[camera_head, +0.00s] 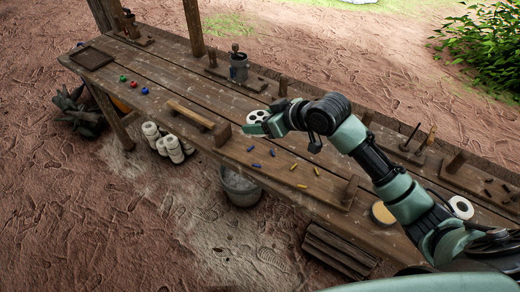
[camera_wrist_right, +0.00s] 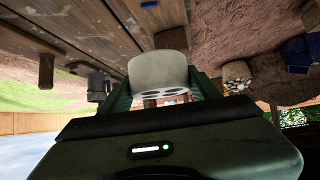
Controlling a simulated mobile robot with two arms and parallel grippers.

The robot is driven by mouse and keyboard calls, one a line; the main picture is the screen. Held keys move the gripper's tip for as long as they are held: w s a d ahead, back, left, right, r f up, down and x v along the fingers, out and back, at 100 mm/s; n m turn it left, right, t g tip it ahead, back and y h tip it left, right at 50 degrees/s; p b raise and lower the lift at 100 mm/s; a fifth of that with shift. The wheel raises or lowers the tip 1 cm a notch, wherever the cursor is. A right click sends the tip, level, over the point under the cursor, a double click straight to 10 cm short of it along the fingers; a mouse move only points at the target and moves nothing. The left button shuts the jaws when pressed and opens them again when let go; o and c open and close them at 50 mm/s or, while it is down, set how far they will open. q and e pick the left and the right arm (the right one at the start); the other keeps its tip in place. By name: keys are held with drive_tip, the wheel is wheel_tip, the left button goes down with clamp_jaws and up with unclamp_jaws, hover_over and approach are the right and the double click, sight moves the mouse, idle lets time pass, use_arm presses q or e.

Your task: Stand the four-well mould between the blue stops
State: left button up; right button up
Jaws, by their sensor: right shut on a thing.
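The four-well mould (camera_head: 257,115) is a short white cylinder with dark round wells in its top face. My right gripper (camera_head: 262,124) is shut on it. The right wrist view shows the mould (camera_wrist_right: 160,72) between the green fingers, its wells facing the camera side. It appears held above the bench, roughly upright. Small blue stops (camera_head: 257,166) lie on the front of the bench, just below and left of the gripper in the head view; three show. One blue piece (camera_wrist_right: 149,5) also shows in the wrist view, apart from the mould. My left gripper is not in view.
Several small yellow pieces (camera_head: 302,186) lie right of the blue stops. A wooden block and rail (camera_head: 190,114) stand to the left. A bucket (camera_head: 240,187) and white cylinders (camera_head: 174,149) are on the ground below the front edge.

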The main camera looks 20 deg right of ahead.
wheel_tip(320, 180, down, 12)
drive_tip(key=shift+f, duration=0.1)
idle(0.5)
drive_tip(key=o, duration=1.6)
drive_tip(key=shift+f, duration=0.15)
drive_tip(key=shift+s+r, duration=0.1)
drive_tip(key=shift+r, duration=0.1)
drive_tip(key=v, duration=1.2)
